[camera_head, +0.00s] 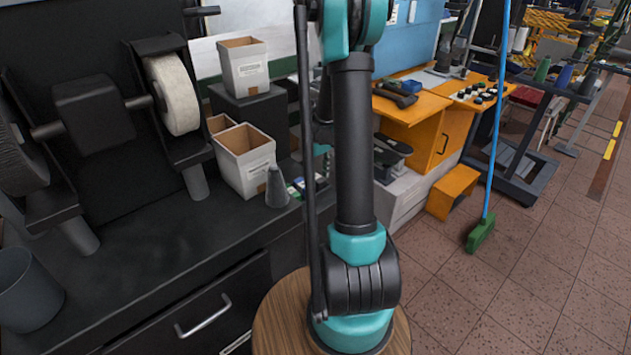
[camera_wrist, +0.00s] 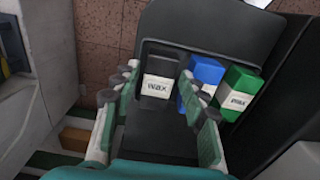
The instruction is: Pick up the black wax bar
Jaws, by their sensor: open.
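The black wax bar (camera_wrist: 160,58) has a white label reading WAX and shows in the middle of the wrist view. My gripper (camera_wrist: 157,80) is open, with one finger to the left of the bar and one to its right. I cannot tell whether the fingers touch it. A blue bar (camera_wrist: 207,72) and a green bar (camera_wrist: 240,88) with white labels stand to the right, the blue one close by the right finger. In the head view my arm hides the gripper, and I cannot make out the black bar there.
In the head view, a grey cone (camera_head: 277,188) and an open carton (camera_head: 246,160) stand left of the wax bars on the dark workbench (camera_head: 150,235). A grinder with a pale wheel (camera_head: 172,94) stands farther left.

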